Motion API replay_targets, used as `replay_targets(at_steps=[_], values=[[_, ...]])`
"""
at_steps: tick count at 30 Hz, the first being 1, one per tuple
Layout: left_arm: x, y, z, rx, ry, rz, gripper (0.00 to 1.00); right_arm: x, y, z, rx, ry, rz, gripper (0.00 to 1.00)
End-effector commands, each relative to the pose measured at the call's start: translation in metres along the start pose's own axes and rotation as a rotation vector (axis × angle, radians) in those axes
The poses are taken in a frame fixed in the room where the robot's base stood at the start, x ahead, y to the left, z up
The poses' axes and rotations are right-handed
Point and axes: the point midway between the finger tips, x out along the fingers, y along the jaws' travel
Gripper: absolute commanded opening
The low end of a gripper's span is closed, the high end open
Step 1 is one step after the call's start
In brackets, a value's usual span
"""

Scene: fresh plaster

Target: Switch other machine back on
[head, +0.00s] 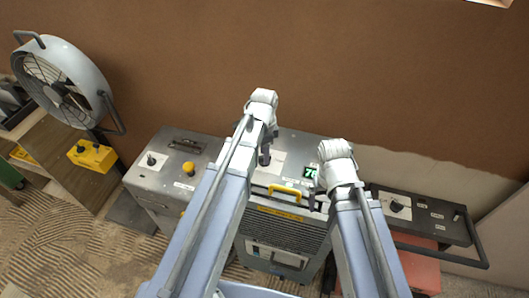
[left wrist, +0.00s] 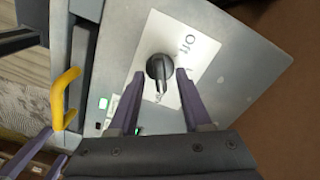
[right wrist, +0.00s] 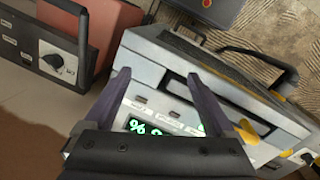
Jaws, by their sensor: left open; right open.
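The middle grey machine (head: 290,233) has a yellow handle (head: 284,190), a green display (head: 311,172) and a black rotary knob (left wrist: 158,67) on a white plate marked "Off" (left wrist: 188,48). My left gripper (head: 265,157) is open over this plate; in the left wrist view its fingers stand on either side of the knob. I cannot tell whether they touch it. A grey machine on the left (head: 172,172) has a black knob (head: 151,159) on a white plate and a yellow button (head: 189,168). My right gripper (head: 318,193) is open and empty above the display (right wrist: 150,130).
A dark control box (head: 425,217) with a knob (head: 397,205) and a bar handle stands at the right, above a red case (head: 420,272). A large fan (head: 62,80) and a yellow box (head: 92,156) are at the left. The brown wall (head: 400,80) runs close behind the machines.

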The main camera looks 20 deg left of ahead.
Motion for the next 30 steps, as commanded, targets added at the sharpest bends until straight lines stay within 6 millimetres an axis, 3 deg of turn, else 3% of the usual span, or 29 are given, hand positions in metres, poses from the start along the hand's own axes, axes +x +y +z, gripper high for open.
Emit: replay_targets(at_steps=[18,30], values=[[-0.072,0.000,0.000,0.000,0.000,0.000,0.49,-0.071,0.007,0.004,-0.002,0.000,0.000,0.90],[-0.074,0.000,0.000,0.000,0.000,0.000,0.49,-0.074,0.007,0.004,-0.002,0.000,0.000,0.90]])
